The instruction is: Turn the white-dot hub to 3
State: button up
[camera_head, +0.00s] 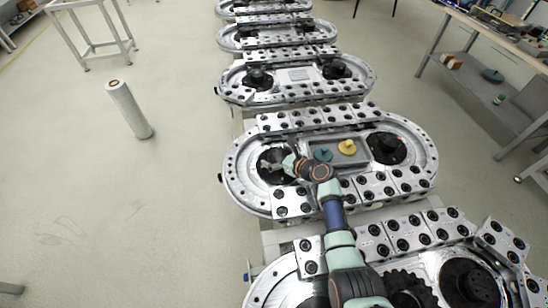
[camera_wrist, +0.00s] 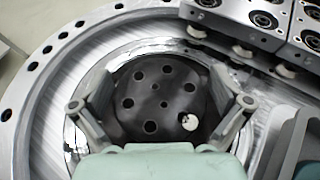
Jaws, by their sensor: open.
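The white-dot hub (camera_wrist: 155,92) is a black disc with a ring of holes, set in the round recess at the track's left end. Its white dot (camera_wrist: 190,122) shows at the lower right of the disc in the wrist view. My gripper (camera_wrist: 160,105) is open, with one finger at the hub's left side and one at its right. Whether the fingers touch the hub I cannot tell. In the head view my gripper (camera_head: 275,165) is over the hub and partly hides it. No number marks are readable in either view.
The hub sits in the silver oval ring track (camera_head: 236,165), lined with carriage blocks (camera_head: 330,115). A second black hub (camera_head: 387,148) is at the right end. Between them a grey tray holds a yellow part (camera_head: 347,147) and a teal part (camera_head: 322,155). Similar tracks stand in front and behind.

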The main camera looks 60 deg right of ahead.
jog(key=shift+w+f, duration=0.15)
jog(key=shift+w, duration=0.25)
jog(key=shift+c, duration=0.2)
jog(key=c, duration=1)
jog(key=shift+d, duration=0.1)
